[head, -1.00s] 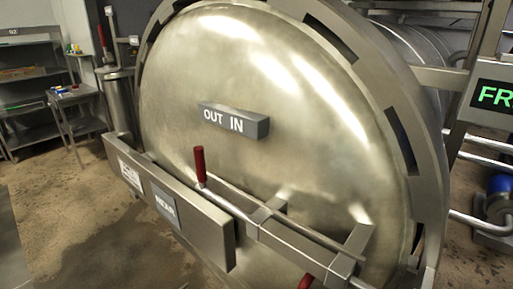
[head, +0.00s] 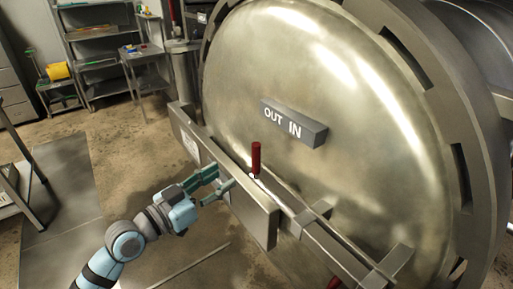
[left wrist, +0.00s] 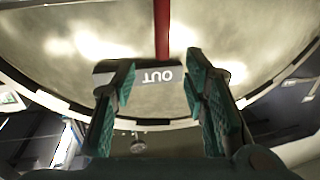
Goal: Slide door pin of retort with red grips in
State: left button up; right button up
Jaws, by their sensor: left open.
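The retort's round steel door (head: 330,70) fills the right of the head view. A thin door pin (head: 285,192) lies in a bar across the door, with an upright red grip (head: 255,158) near its left end. A second red grip (head: 334,283) is cut off at the bottom edge. My left gripper (head: 222,181) is open and empty, left of the first grip and apart from it. In the left wrist view the red grip (left wrist: 161,30) shows beyond the open fingers (left wrist: 157,85), roughly between them. My right gripper is not in view.
A grey OUT IN block (head: 293,124) sits on the door above the pin. A steel plate (head: 225,185) runs along the front of the door, close to my left gripper. Shelves and a small table (head: 143,55) stand at the back left. The floor between is clear.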

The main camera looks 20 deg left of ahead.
aim_at(253, 157)
pick_arm(q)
jog(key=x, duration=1.3)
jog(key=shift+w+f, duration=0.25)
jog(key=shift+w, duration=0.15)
jog(key=shift+c, duration=0.4)
grip_shut()
jog(key=shift+p, duration=0.3)
